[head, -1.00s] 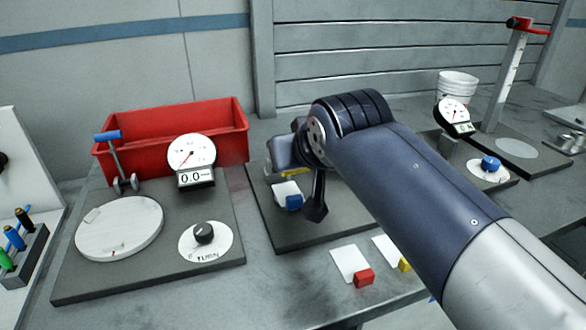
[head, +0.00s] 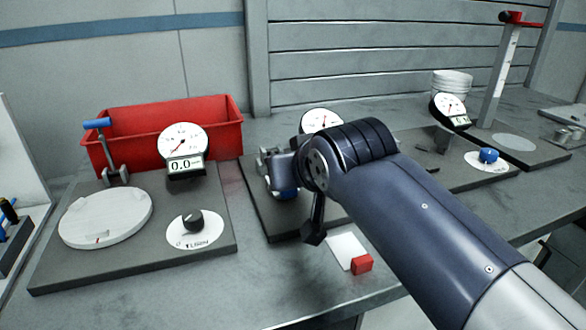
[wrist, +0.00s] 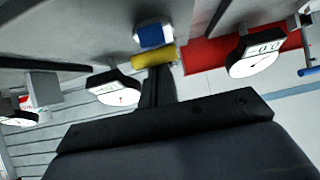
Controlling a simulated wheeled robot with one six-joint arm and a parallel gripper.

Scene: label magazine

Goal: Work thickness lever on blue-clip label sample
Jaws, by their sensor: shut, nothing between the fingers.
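The label sample with the blue clip (wrist: 152,35) lies by the middle station; in the head view only a bit of its blue clip (head: 287,193) shows under my wrist. A yellow bar (wrist: 153,58), apparently the thickness lever's handle, is right at my fingertips in the wrist view; I cannot tell whether they touch. My gripper (wrist: 156,72) is shut, with nothing held. In the head view my gripper (head: 270,167) is over the middle base plate (head: 262,215). The middle dial gauge (head: 322,119) is partly behind my arm; it also shows in the wrist view (wrist: 114,87).
The left station has a dial reading 0.0 (head: 183,145), a round white plate (head: 105,217), a black knob (head: 193,219) and a blue-handled lever (head: 97,123). A red bin (head: 222,125) stands behind. A red-clip sample (head: 348,250) lies in front. A blue knob (head: 489,155) is at right.

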